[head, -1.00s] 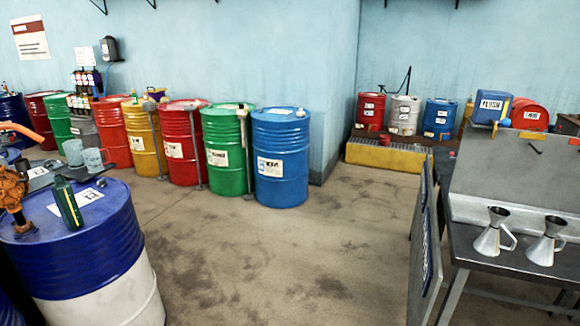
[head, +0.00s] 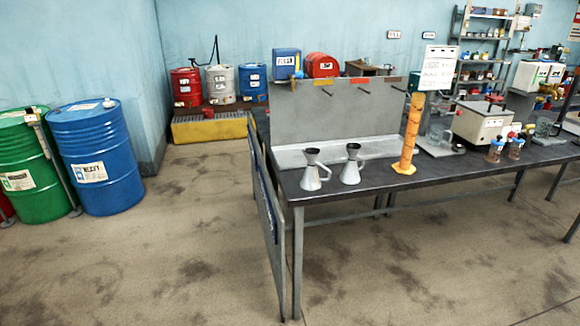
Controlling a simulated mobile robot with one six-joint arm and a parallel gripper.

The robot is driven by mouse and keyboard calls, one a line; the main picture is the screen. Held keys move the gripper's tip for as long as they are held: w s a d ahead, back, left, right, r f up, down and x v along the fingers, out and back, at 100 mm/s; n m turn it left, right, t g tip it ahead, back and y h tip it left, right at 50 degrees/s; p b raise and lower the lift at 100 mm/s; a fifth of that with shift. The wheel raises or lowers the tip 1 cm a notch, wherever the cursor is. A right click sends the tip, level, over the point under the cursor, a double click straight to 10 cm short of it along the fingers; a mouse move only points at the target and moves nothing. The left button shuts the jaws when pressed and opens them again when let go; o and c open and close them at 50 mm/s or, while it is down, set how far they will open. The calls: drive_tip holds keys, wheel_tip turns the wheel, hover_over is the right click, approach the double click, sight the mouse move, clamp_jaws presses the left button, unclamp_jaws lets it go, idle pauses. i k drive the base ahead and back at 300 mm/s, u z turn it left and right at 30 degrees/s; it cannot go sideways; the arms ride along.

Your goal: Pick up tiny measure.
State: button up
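Two grey metal measures with funnel-like tops and side handles stand upright on the near left part of the dark workbench (head: 440,172). The left measure (head: 311,178) looks slightly larger or nearer. The right measure (head: 351,172) stands just beside it, apart from it. I cannot tell whether either is the tiny measure. My gripper is not in view.
An orange post (head: 410,135) stands on the bench right of the measures. Jars (head: 496,150) and a grey box (head: 478,125) are further right. A panel (head: 268,215) closes the bench's left end. Drums (head: 97,155) stand at left. The floor between is clear.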

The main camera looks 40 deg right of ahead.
sight(311, 180)
drive_tip(key=u, duration=0.15)
drive_tip(key=i, duration=0.5)
drive_tip(key=u, duration=0.8)
